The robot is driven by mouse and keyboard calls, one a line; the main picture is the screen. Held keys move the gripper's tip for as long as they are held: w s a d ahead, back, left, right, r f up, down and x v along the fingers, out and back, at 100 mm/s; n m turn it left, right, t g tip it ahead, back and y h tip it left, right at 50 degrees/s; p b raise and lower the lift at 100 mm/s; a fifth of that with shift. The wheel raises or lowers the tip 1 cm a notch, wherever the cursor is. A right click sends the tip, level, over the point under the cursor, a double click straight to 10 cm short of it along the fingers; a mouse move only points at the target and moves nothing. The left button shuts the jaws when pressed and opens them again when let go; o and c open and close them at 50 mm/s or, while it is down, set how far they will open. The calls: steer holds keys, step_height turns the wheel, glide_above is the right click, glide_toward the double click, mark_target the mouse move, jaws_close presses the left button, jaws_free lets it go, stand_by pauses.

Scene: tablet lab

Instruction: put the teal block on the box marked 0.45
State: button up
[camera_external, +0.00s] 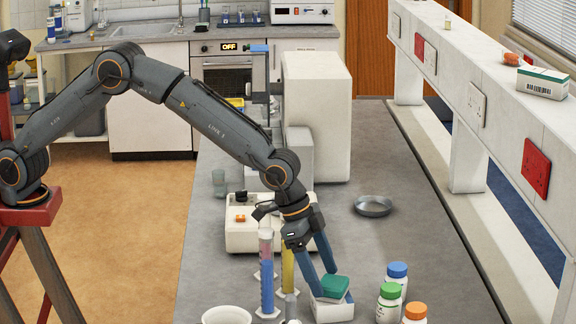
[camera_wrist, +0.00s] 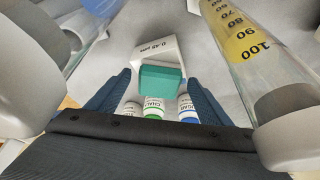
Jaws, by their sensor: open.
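The teal block (camera_external: 335,287) appears to rest on top of a small white box (camera_external: 333,310) near the front of the bench. In the wrist view the teal block (camera_wrist: 162,85) covers part of the box (camera_wrist: 155,50), whose visible face reads 0.45 µm. My gripper (camera_external: 325,281) is open and points down at the block. In the wrist view my gripper (camera_wrist: 159,77) has one blue finger on each side of the block, with gaps between. The block's underside is hidden.
Measuring cylinders with pink-blue (camera_external: 266,275) and yellow (camera_external: 288,268) contents stand close left of my gripper. Bottles with blue (camera_external: 397,270), green (camera_external: 390,291) and orange (camera_external: 416,311) caps stand right of the box. A metal dish (camera_external: 373,206) lies behind; bench around it is clear.

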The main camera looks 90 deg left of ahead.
steer(key=b+v, duration=0.3)
steer(key=v, duration=0.8)
steer(key=s+r+t+p, duration=0.1)
steer(key=s+r, duration=0.1)
steer(key=s+d+r+p, duration=0.1)
steer(key=s+r, duration=0.2)
steer(key=s+r+t+h+p, duration=0.1)
steer(key=s+r, duration=0.1)
steer(key=s, duration=0.1)
steer(key=shift+d+r+t+p, duration=0.15)
steer(key=shift+r+t+p, duration=0.05)
steer(key=shift+t+p, duration=0.1)
steer(key=s+a+f+n+g+y+b, duration=0.1)
steer(key=s+a+f+n+g+b, duration=0.1)
steer(key=s+a+f, duration=0.8)
steer(key=s+a+f+n+g+y+b, duration=0.1)
steer(key=s+a+f+n+g+b, duration=0.1)
steer(key=s+a+f, duration=0.8)
steer(key=s+a, duration=0.2)
steer(key=s, duration=0.2)
steer(key=s+a+g, duration=0.1)
steer(key=s+a, duration=0.1)
steer(key=s, duration=0.3)
steer(key=shift+a+f+g+y, duration=0.25)
steer(key=shift+a+g+y, duration=0.05)
steer(key=shift+a+y, duration=0.1)
steer(key=shift+s, duration=0.1)
